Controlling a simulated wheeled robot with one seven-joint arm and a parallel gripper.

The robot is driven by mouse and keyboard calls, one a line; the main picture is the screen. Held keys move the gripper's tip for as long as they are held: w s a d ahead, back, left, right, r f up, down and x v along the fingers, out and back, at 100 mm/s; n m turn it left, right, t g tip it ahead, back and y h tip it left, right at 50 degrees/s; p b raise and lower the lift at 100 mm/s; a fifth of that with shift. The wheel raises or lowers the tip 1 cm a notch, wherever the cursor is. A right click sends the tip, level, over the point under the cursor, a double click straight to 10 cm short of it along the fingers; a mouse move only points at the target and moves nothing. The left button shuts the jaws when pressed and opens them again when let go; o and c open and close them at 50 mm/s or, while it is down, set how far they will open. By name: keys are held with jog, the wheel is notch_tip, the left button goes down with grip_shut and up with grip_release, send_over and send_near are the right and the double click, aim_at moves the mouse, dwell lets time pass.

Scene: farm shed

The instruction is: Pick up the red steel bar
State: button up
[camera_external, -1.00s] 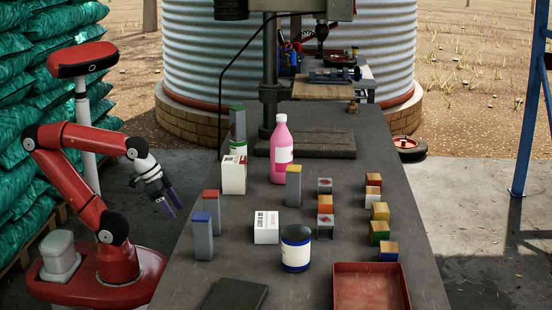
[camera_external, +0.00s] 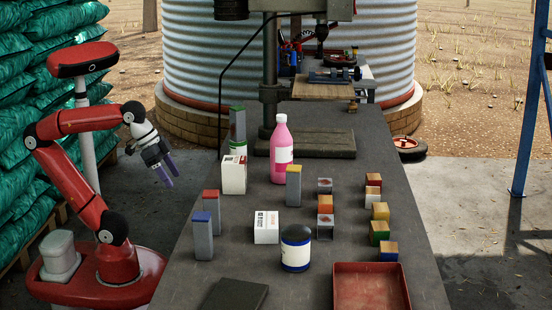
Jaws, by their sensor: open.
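The red steel bar (camera_external: 211,213) is a grey upright bar with a red top, standing near the left edge of the table. A blue-topped bar (camera_external: 202,237) stands just in front of it and to its left. A yellow-topped bar (camera_external: 293,187) stands further right, and a green-topped bar (camera_external: 237,125) stands further back. My gripper (camera_external: 168,180) is open and empty, pointing down beyond the table's left edge. It is up and to the left of the red bar, apart from it.
A white box (camera_external: 233,174) and a pink bottle (camera_external: 281,152) stand behind the bar. A second white box (camera_external: 266,227) and a blue-and-white jar (camera_external: 295,250) are to its right. Several coloured blocks and a red tray (camera_external: 371,268) are at the right. A drill press stands at the back.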

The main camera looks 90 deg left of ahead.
notch_tip(320, 180, up, 12)
jog(key=n+g+b, duration=0.1)
jog(key=b, duration=0.2)
send_near(215, 202)
jog(key=a+f, duration=0.2)
jog(key=shift+w+a+f, duration=0.1)
jog(key=shift+w+f, duration=0.05)
jog(key=shift+f, duration=0.15)
jog(key=shift+w+f, duration=0.1)
jog(key=shift+f, duration=0.55)
jog(key=b+x, duration=0.1)
jog(key=x, duration=0.6)
jog(key=shift+w+f, duration=0.15)
jog(key=c, duration=1.2)
jog(key=shift+c, duration=0.2)
